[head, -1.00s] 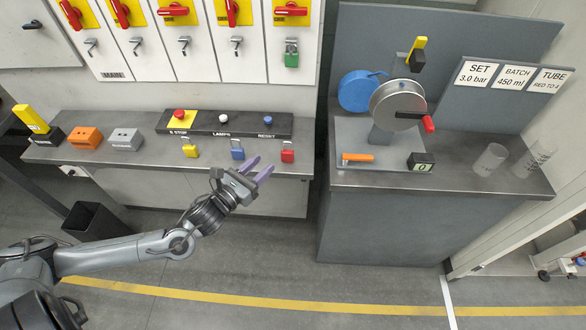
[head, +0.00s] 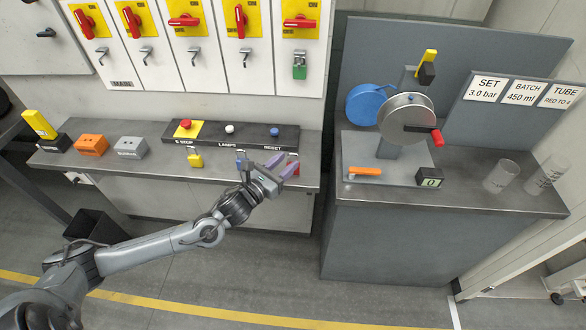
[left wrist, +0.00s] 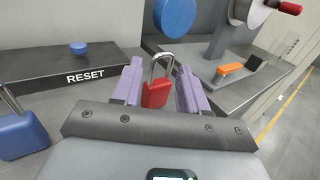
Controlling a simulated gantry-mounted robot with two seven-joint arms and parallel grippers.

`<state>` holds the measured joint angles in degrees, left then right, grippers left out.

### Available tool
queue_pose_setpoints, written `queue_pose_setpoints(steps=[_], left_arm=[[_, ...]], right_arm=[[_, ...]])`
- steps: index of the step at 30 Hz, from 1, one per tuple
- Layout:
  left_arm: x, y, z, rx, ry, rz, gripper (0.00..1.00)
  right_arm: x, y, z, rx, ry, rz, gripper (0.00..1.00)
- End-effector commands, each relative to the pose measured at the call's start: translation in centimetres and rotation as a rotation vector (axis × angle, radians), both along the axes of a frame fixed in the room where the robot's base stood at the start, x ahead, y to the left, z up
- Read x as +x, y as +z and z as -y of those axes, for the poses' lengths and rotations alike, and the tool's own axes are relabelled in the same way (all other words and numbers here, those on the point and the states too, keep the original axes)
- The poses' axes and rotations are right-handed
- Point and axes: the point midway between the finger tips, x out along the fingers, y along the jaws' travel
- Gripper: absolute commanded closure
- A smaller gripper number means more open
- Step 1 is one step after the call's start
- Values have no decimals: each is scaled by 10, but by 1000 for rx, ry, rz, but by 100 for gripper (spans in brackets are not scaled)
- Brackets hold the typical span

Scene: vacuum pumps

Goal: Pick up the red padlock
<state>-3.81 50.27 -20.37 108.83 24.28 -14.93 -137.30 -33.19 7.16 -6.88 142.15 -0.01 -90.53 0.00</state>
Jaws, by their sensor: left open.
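The red padlock (left wrist: 156,93) stands on the front part of the bench under the RESET end of the button panel, its silver shackle up. In the left wrist view it shows between the two purple fingers of my left gripper (left wrist: 160,88). In the head view my left gripper (head: 283,166) is open at the bench's front edge, and its fingers cover much of the red padlock (head: 294,168). I cannot tell whether the fingers touch it. My right gripper is not in view.
A blue padlock (left wrist: 20,134) stands close to the left of my left gripper. A yellow padlock (head: 196,160) is farther left. The button panel (head: 231,138) lies behind the padlocks. The pump bench (head: 450,195) stands to the right across a gap.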

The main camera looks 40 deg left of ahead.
Motion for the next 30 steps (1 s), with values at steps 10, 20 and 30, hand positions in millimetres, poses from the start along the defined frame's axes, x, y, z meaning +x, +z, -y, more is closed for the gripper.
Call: queue_pose_setpoints(steps=[10,20,30], left_arm=[[30,-1,1,-1,0,0,57],[30,-1,1,0,-1,0,72],[30,-1,1,0,-1,-1,100]], right_arm=[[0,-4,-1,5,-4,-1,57],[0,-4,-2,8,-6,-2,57],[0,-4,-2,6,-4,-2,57]])
